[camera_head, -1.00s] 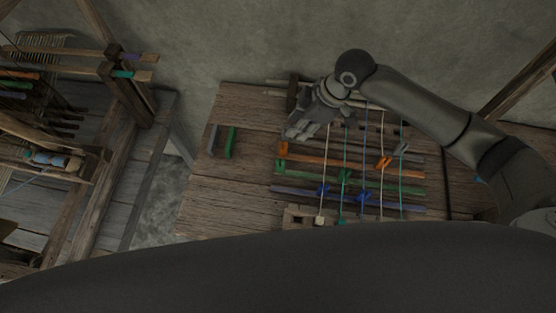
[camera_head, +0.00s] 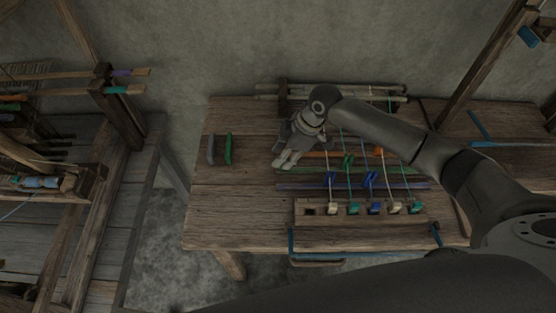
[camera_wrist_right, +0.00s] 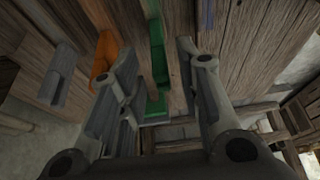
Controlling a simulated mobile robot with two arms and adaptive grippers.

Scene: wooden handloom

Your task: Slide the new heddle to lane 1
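My right gripper (camera_head: 284,161) hangs over the table at the left ends of the coloured rods, pointing down-left. In the right wrist view its fingers (camera_wrist_right: 157,62) stand apart. A green piece (camera_wrist_right: 156,50) shows between them, an orange piece (camera_wrist_right: 105,55) beside the left finger and a grey piece (camera_wrist_right: 60,75) further left; contact cannot be told. The rods include a green rod (camera_head: 400,173) and a purple rod (camera_head: 300,186). Small heddles sit along the threads: a green heddle (camera_head: 348,161), blue heddles (camera_head: 369,180) and an orange heddle (camera_head: 379,152). Which heddle is new cannot be told. My left gripper is out of view.
A loose grey piece (camera_head: 211,150) and a green piece (camera_head: 228,149) lie on the left of the table (camera_head: 235,215). A wooden block (camera_head: 300,218) with coloured weights stands at the front. The loom (camera_head: 95,180) is far left.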

